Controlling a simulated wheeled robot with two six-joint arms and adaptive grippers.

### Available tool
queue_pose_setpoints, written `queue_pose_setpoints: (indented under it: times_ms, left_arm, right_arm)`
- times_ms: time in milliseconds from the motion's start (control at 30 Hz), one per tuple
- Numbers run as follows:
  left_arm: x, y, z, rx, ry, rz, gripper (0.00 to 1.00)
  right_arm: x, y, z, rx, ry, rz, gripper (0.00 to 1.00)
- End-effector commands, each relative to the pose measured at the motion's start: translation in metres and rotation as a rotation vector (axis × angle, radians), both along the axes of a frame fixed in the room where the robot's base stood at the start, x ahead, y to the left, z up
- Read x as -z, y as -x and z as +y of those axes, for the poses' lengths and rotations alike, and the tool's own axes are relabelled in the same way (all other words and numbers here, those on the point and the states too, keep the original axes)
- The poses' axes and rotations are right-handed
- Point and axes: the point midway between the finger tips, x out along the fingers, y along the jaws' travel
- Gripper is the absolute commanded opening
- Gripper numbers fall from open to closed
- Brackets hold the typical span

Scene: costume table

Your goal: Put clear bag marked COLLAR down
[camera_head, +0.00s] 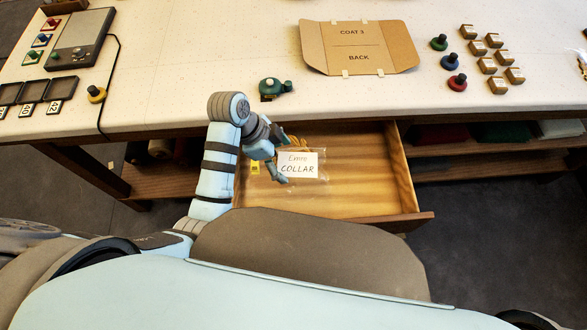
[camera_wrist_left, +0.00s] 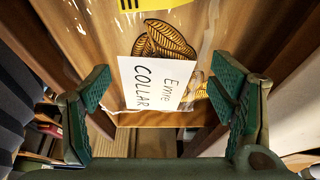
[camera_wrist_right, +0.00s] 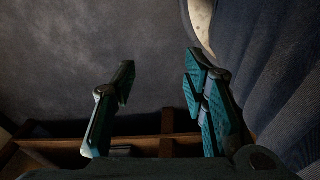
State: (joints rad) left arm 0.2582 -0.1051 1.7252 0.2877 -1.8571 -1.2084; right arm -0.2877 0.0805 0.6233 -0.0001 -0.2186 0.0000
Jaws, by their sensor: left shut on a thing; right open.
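The clear bag marked COLLAR (camera_head: 299,166) is at the open wooden drawer (camera_head: 360,195), over its left part. Its white card also shows in the left wrist view (camera_wrist_left: 155,85), with gold braided trim behind it and a yellow striped label at the top. My left gripper (camera_head: 283,160) is shut on the bag, its fingers wide apart on either side of it (camera_wrist_left: 165,95). Whether the bag touches the drawer floor I cannot tell. My right gripper (camera_wrist_right: 160,95) is open and empty above the grey floor; it is outside the head view.
The white table (camera_head: 200,85) stands above and behind the drawer. On it lie a cardboard COAT 3 pattern (camera_head: 358,45), a green device (camera_head: 273,87), stamps and small boxes (camera_head: 490,65). The right part of the drawer is bare. Folded cloths sit on the shelf at right.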

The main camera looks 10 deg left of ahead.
Motion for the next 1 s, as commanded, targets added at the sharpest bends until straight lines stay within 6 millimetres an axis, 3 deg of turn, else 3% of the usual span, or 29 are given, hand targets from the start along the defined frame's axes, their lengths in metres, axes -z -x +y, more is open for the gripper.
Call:
queue_pose_setpoints:
  times_ms: [33,200,333,500,667,933,967,1000]
  left_arm:
    - [0.028,0.001,0.000,-0.001,-0.001,0.009,0.41]
    - [0.087,-0.003,0.001,-0.001,0.000,0.011,0.41]
    - [0.106,-0.005,0.001,-0.003,0.000,0.009,0.41]
    - [0.139,-0.004,0.002,-0.005,0.000,0.010,0.41]
    - [0.147,-0.004,0.002,-0.005,0.000,0.007,0.41]
    - [0.150,-0.004,0.002,-0.005,0.000,0.008,0.41]
    - [0.149,-0.004,0.002,-0.005,0.000,0.008,0.83]
    - [0.149,-0.004,0.002,-0.005,0.000,0.008,0.89]
  right_arm:
    - [0.012,0.007,0.000,0.000,0.000,0.010,0.40]
    - [0.028,0.026,0.000,0.001,0.000,0.043,0.40]
    - [0.033,0.025,0.000,0.001,0.000,0.040,0.40]
    - [0.044,0.004,0.000,0.000,0.000,0.004,0.40]
    - [0.045,0.002,0.000,0.000,0.000,0.001,0.40]
    - [0.047,0.015,0.000,0.001,0.000,0.023,0.40]
    - [0.046,0.015,0.000,0.001,0.000,0.023,0.40]
    - [0.046,0.015,0.000,0.001,0.000,0.023,0.40]
